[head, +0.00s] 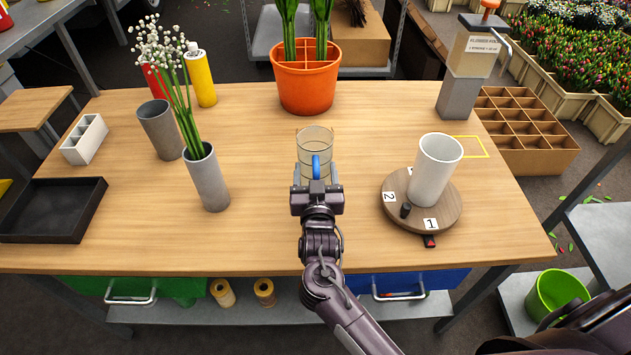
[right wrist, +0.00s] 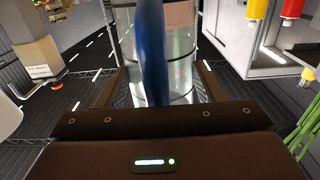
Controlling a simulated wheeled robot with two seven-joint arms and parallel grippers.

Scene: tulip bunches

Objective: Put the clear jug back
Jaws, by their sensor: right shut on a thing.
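The clear jug (head: 315,140) is a see-through cylinder with a blue handle, near the middle of the wooden table in the head view. My right gripper (head: 316,178) is at its near side, shut on the jug by the blue handle. In the right wrist view the blue handle (right wrist: 152,50) stands between the fingers, with the clear wall behind it. The jug looks about upright. Its base is hidden by the gripper, so I cannot tell whether it touches the table. A yellow outlined square (head: 485,156) is marked on the table at the right, partly behind a white cylinder. My left gripper is not in view.
A round wooden turntable (head: 447,216) with number tags carries the white cylinder (head: 437,170), right of the jug. A grey dispenser (head: 460,97) stands at the back right. An orange pot (head: 307,88) is behind the jug. A grey vase (head: 208,180) with flowers stands left.

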